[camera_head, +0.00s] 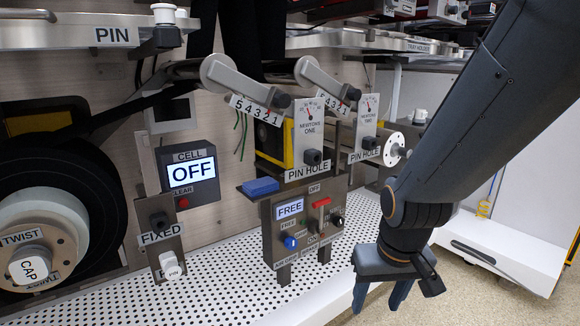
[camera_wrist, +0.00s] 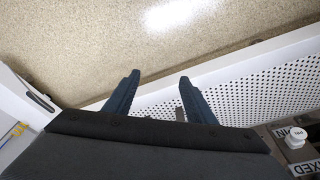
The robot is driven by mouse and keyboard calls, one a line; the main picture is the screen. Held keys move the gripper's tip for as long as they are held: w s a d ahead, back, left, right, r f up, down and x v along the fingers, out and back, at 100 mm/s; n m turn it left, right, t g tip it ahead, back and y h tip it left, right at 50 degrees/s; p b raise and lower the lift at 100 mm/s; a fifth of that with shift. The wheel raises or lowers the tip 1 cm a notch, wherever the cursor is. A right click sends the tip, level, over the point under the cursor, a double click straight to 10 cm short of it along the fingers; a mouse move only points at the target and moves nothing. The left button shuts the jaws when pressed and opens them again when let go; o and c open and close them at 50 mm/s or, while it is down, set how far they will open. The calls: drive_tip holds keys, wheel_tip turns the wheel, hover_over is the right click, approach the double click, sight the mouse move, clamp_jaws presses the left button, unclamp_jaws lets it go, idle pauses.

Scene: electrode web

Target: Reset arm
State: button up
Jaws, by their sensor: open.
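My gripper (camera_head: 383,295) hangs at the lower right in the head view, pointing down in front of the perforated white shelf's front edge. Its two dark blue fingers are apart and nothing is between them. In the wrist view my gripper (camera_wrist: 158,88) also shows open and empty, with the speckled floor (camera_wrist: 100,35) and the shelf edge beyond the fingertips. My dark grey forearm runs from the upper right down to the gripper and hides part of the machine's right side.
The perforated shelf (camera_head: 225,290) runs below the machine. A control box (camera_head: 290,240) reading FREE, a cell display (camera_head: 190,170) reading OFF, a white FIXED pin (camera_head: 171,266) and a large roll with a CAP (camera_head: 32,268) stand to the left. Open floor lies at the lower right.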

drive_tip(key=s+a+r+n+g+y, duration=0.1)
drive_tip(key=s+a+r+n, duration=0.2)
drive_tip(key=s+a, duration=0.5)
drive_tip(key=s+a+r+n+g, duration=0.1)
drive_tip(key=s+a+r+n, duration=0.2)
drive_tip(key=s+a, duration=0.5)
drive_tip(key=w+d+r+m+p, duration=0.1)
drive_tip(key=d+r+m+p, duration=0.2)
drive_tip(key=d+r+p, duration=0.6)
drive_tip(key=w+d+r+m+h+p, duration=0.1)
drive_tip(key=d+r+m+p, duration=0.2)
drive_tip(key=d+r+p, duration=0.6)
wheel_tip(320, 180, up, 8)
drive_tip(key=p, duration=1.4)
drive_tip(key=shift+d+f+m+p, duration=0.2)
drive_tip(key=shift+m+p, duration=0.1)
drive_tip(key=shift+p, duration=0.1)
